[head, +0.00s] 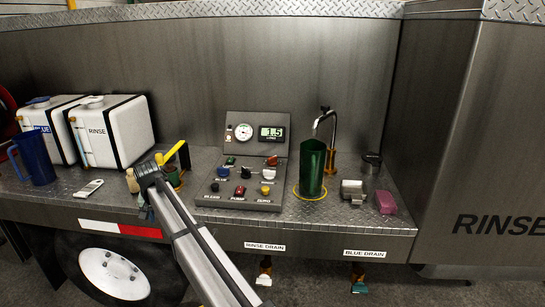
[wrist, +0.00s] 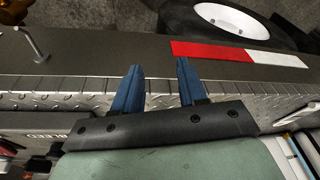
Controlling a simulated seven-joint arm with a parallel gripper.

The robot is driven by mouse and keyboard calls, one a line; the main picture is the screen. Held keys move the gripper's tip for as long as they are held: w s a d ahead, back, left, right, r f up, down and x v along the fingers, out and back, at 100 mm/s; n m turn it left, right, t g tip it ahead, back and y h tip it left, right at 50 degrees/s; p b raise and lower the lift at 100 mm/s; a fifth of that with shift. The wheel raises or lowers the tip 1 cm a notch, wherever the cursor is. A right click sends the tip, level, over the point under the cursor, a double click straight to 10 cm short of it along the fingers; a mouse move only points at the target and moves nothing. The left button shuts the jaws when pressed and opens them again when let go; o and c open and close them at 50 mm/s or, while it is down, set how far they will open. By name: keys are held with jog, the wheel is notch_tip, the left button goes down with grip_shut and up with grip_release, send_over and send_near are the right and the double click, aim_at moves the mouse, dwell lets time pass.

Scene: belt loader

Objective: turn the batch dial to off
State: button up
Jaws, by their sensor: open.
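The control panel (head: 238,203) stands on the steel deck in the middle of the head view. It has a round gauge, a display reading 1.5, and several knobs and buttons on its sloped face. Part of the panel, labelled BLEED, shows there (wrist: 72,134).
A green cylinder (head: 312,168) and a tap (head: 326,125) stand right of the panel. A yellow-handled valve (head: 172,153) stands close to my arm. A pink block (head: 385,202) lies at right.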

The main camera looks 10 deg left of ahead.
jog(key=w+d+r+m+h, duration=0.2)
jog(key=w+r, duration=0.3)
jog(key=r, duration=0.2)
notch_tip(320, 180, up, 12)
jog(key=f+m+g, duration=0.1)
jog(key=m+g, duration=0.1)
jog(key=m, duration=0.9)
send_over(273, 157)
jog(key=shift+y, duration=0.3)
notch_tip(273, 157, down, 12)
jog(key=shift+w+a+f, duration=0.1)
jog(key=shift+f, duration=0.05)
grip_shut()
